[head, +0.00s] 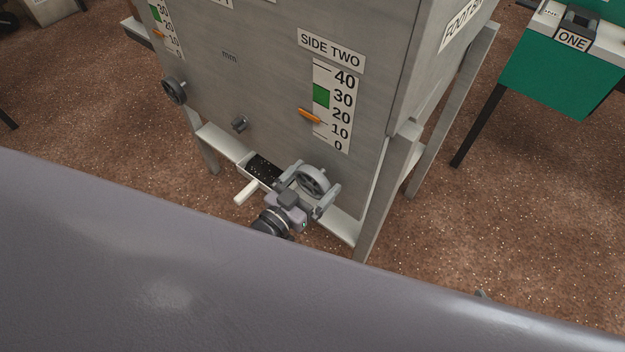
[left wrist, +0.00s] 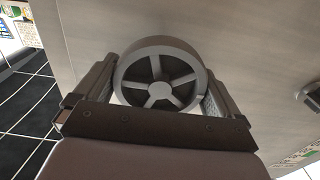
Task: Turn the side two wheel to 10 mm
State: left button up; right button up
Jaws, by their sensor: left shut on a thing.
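The side two wheel (head: 313,181) is a grey spoked handwheel low on the front of the grey metal cabinet. My left gripper (head: 308,192) is shut on it, with one finger on each side of the rim. In the left wrist view the wheel (left wrist: 160,80) sits between the two fingers, its spokes and hub facing me. Above it, under the SIDE TWO label (head: 331,51), is a white scale (head: 333,106) from 0 to 40 with a green band near 30. Its orange pointer (head: 310,116) stands between 10 and 20.
Another handwheel (head: 175,91) and scale (head: 167,27) are at the cabinet's left. A small knob (head: 239,124) sits between the wheels. A dark tray with a white handle (head: 246,192) is just left of my gripper. A green table (head: 560,75) stands at right.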

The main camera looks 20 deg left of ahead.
pick_arm(q)
jog(key=o, duration=0.6)
jog(key=shift+s, duration=0.15)
jog(key=p+v, duration=0.1)
jog(key=v, duration=0.6)
dwell(0.4)
jog(key=s+a+r+n+g+y, duration=0.1)
jog(key=s+a+n+g+y, duration=0.2)
jog(key=s+g, duration=0.55)
jog(key=shift+m+t+y, duration=0.5)
jog(key=shift+m+t, duration=0.2)
jog(key=shift+t, duration=0.25)
jog(key=r+p, duration=0.3)
jog(key=p, duration=0.1)
jog(key=s+r+p, duration=0.1)
jog(key=r+p, duration=0.3)
jog(key=a+r+p, duration=0.1)
jog(key=r+p, duration=0.2)
jog(key=p, duration=0.2)
jog(key=shift+s+a+r, duration=0.1)
jog(key=shift+s+r, duration=0.1)
jog(key=shift+s, duration=0.2)
